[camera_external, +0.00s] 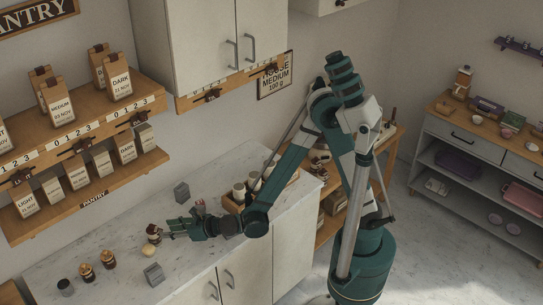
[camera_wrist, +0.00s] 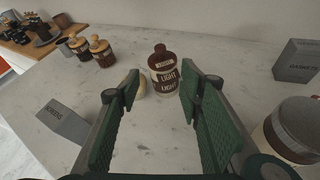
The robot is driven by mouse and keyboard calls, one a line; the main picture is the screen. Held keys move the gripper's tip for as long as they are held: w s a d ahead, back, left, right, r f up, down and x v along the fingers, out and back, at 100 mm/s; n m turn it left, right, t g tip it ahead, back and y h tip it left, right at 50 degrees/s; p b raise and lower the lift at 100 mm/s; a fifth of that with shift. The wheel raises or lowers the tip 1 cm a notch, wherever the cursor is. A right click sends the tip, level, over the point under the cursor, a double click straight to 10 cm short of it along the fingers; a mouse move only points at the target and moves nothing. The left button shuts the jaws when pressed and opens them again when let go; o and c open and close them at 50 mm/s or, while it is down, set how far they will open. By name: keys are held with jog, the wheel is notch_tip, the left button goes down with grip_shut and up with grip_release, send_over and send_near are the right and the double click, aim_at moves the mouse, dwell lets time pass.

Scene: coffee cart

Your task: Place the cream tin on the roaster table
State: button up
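The likely cream tin (camera_external: 148,250) is a small, low, cream-coloured thing on the marble counter, just beyond my fingertips in the external view. In the wrist view, a cream edge (camera_wrist: 143,90) shows beside my left finger, which hides much of it. My gripper (camera_external: 172,231) is open and empty above the counter; both green fingers are spread in the wrist view (camera_wrist: 160,92). A brown jar labelled LIGHT (camera_wrist: 165,72) stands upright behind the tin. A wooden table (camera_external: 333,202) stands past the counter's far end; I cannot tell if it is the roaster table.
A grey SCREENS box (camera_wrist: 62,122) and a grey GASKETS box (camera_wrist: 297,62) stand on either side. Amber jars (camera_external: 108,259) stand at the counter's left. A wooden surface with dark items (camera_wrist: 25,45) shows at upper left. Bag shelves (camera_external: 90,122) hang above the counter.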

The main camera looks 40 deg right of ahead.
jog(key=w+a+r+m+p, duration=0.2)
jog(key=w+a+r+m, duration=0.15)
jog(key=m, duration=0.55)
jog(key=m+b, duration=0.3)
jog(key=m, duration=1.5)
send_over(148, 228)
jog(key=s+a, duration=0.1)
jog(key=s, duration=0.1)
jog(key=shift+s+t+h, duration=0.1)
jog(key=shift+t+h, duration=0.2)
jog(key=shift+h, duration=0.1)
jog(key=m, duration=0.1)
jog(key=w+m+b, duration=0.1)
jog(key=m, duration=0.1)
jog(key=f+m, duration=0.1)
jog(key=shift+w+d+m+h+b, duration=0.2)
jog(key=shift+d+m+h+b, duration=0.05)
jog(key=shift+m+h+b, duration=0.05)
jog(key=m, duration=0.2)
jog(key=w+m+b, duration=0.1)
jog(key=m, duration=0.1)
jog(key=shift+d+f+h, duration=0.2)
jog(key=shift+f+h, duration=0.05)
jog(key=shift+h, duration=0.05)
jog(key=shift+f+b, duration=0.5)
jog(key=shift+f, duration=1.25)
